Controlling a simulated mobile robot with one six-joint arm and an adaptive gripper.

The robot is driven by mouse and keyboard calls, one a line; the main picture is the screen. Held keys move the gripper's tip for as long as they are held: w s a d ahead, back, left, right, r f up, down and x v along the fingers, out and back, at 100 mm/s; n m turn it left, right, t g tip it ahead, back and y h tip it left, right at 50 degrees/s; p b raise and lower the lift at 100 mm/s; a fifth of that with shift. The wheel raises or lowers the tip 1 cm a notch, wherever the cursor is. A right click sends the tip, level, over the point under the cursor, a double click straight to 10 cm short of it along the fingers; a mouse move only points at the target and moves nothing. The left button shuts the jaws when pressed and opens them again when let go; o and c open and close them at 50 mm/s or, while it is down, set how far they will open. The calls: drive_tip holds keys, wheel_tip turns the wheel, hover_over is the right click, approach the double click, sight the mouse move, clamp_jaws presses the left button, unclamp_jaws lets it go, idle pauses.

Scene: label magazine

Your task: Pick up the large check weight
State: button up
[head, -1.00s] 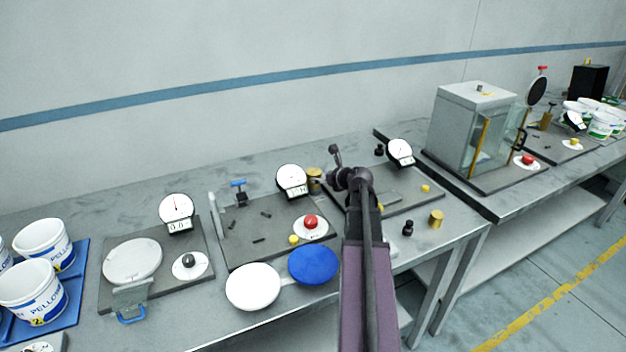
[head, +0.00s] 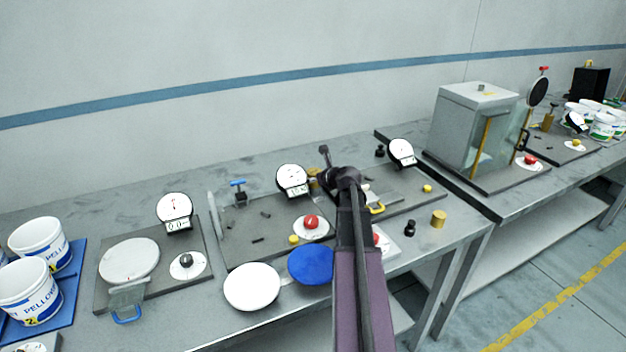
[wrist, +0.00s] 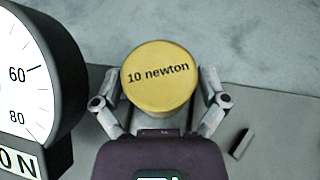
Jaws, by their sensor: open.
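A brass-yellow cylinder marked "10 newton" (wrist: 160,78), the large check weight by its look, fills the middle of the wrist view. In the head view the brass weight (head: 314,178) is partly hidden behind my arm, right beside a round dial (head: 292,180). My gripper (wrist: 160,84) is open, with one finger on each side of the weight. I cannot tell whether the fingers touch it. In the head view my arm hides most of the gripper.
The dial (wrist: 28,85) stands close to the left of my gripper in the wrist view. Another brass cylinder (head: 438,220) and a small black weight (head: 410,228) stand near the table's front right. A blue disc (head: 312,264) and white disc (head: 252,287) lie at the front edge.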

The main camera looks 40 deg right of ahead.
sight(315, 171)
drive_tip(key=c, duration=1.1)
drive_tip(key=shift+r, duration=0.15)
drive_tip(key=shift+r+p, duration=1.65)
drive_tip(key=shift+p, duration=0.15)
drive_tip(key=shift+s+d+r, duration=0.1)
drive_tip(key=shift+d, duration=0.05)
drive_tip(key=s+d, duration=0.3)
drive_tip(key=s, duration=0.1)
drive_tip(key=s+d+p, duration=0.1)
drive_tip(key=s+d, duration=0.2)
drive_tip(key=s, duration=0.1)
drive_tip(key=s+d+r, duration=0.1)
drive_tip(key=s+d, duration=0.3)
drive_tip(key=shift+d+r, duration=0.1)
